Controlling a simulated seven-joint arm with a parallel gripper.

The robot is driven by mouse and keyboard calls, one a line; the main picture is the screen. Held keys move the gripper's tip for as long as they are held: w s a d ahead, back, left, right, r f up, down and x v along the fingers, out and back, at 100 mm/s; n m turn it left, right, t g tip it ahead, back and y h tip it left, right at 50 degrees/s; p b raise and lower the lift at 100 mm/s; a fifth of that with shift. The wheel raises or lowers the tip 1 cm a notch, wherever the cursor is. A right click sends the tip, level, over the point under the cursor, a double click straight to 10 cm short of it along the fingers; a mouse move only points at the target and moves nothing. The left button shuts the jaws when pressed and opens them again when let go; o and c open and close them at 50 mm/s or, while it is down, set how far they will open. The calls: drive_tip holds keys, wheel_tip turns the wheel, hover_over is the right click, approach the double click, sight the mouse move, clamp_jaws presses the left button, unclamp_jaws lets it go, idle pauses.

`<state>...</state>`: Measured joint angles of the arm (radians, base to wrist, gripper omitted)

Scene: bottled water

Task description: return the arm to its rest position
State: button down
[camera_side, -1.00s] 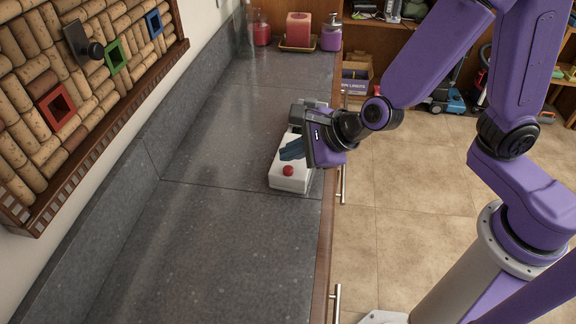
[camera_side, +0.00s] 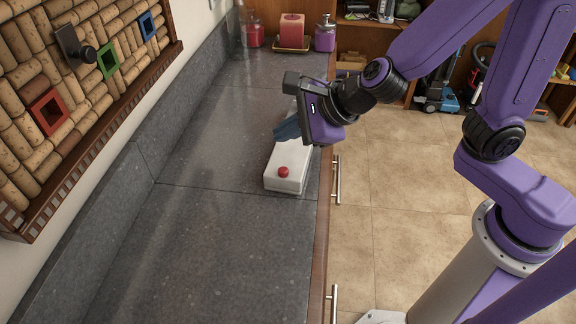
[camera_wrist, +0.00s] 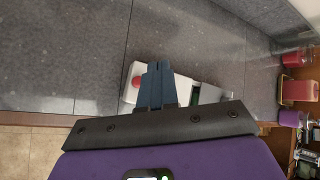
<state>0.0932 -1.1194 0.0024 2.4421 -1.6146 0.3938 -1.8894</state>
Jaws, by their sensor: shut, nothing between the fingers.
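My gripper (camera_side: 286,131) is above the dark grey counter, over the far part of a white box with a red button (camera_side: 288,166). Its blue fingers are together with nothing between them. In the wrist view the gripper (camera_wrist: 158,66) points over the same white box (camera_wrist: 184,90), and the red button (camera_wrist: 137,81) shows just left of the fingers. The box lies on the counter near its front edge. The gripper hides part of the box in both views.
A cork board (camera_side: 70,75) with red, green and blue square frames and a black knob hangs on the left wall. A red candle (camera_side: 291,30) on a tray, a red jar (camera_side: 254,30) and a purple bottle (camera_side: 325,36) stand at the counter's far end. The near counter (camera_side: 210,265) is clear.

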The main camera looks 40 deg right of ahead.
drive_tip(key=s+d+m+g+h, duration=0.1)
drive_tip(key=s+d+m+h, duration=0.15)
drive_tip(key=d+m, duration=0.6)
drive_tip(key=s+d+m+g+h, duration=0.1)
drive_tip(key=s+d+m, duration=0.3)
drive_tip(key=m, duration=0.9)
drive_tip(key=s+d+m+g, duration=0.3)
drive_tip(key=s+m, duration=0.4)
drive_tip(key=m, duration=0.1)
drive_tip(key=s+d+f+m+g, duration=0.1)
drive_tip(key=s+d+m+g, duration=0.2)
drive_tip(key=s+m, duration=0.4)
drive_tip(key=shift+s+m, duration=0.3)
drive_tip(key=shift+m, duration=0.25)
